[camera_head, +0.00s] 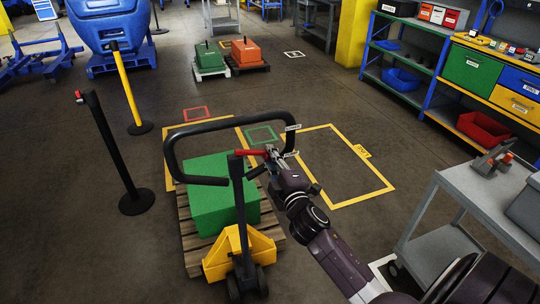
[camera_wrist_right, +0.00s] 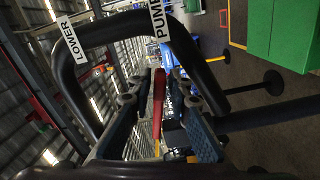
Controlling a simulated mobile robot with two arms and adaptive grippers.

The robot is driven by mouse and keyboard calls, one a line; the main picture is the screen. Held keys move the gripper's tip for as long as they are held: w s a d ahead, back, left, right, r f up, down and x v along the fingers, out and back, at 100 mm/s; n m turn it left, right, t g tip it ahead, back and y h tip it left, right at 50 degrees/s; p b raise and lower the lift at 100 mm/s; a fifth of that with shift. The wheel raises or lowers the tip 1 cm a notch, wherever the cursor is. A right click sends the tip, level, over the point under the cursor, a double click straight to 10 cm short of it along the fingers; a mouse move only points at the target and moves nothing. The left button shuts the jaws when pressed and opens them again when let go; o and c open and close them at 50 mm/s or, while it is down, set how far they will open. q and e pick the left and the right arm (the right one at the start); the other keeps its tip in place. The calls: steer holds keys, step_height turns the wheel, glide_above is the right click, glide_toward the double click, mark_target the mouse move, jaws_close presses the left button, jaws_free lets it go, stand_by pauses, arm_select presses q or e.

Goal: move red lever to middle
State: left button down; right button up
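The red lever (camera_head: 252,152) sits at the top of the pallet jack's column, inside the black handle loop (camera_head: 208,126), and points right in the head view. My right gripper (camera_head: 271,153) is at the lever's free end. In the right wrist view the red lever (camera_wrist_right: 158,100) stands between the two fingers of my right gripper (camera_wrist_right: 158,106), with gaps on both sides, so the gripper is open around it. The LOWER label (camera_wrist_right: 73,39) and PUMP label (camera_wrist_right: 158,19) show on the loop there. My left gripper is not in view.
The yellow jack (camera_head: 240,250) stands under a pallet with a green block (camera_head: 215,190). A grey cart (camera_head: 480,190) is at the right, and a black post (camera_head: 115,150) and yellow post (camera_head: 127,85) at the left. The yellow-outlined floor area beyond the gripper is clear.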

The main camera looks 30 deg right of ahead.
jaws_close()
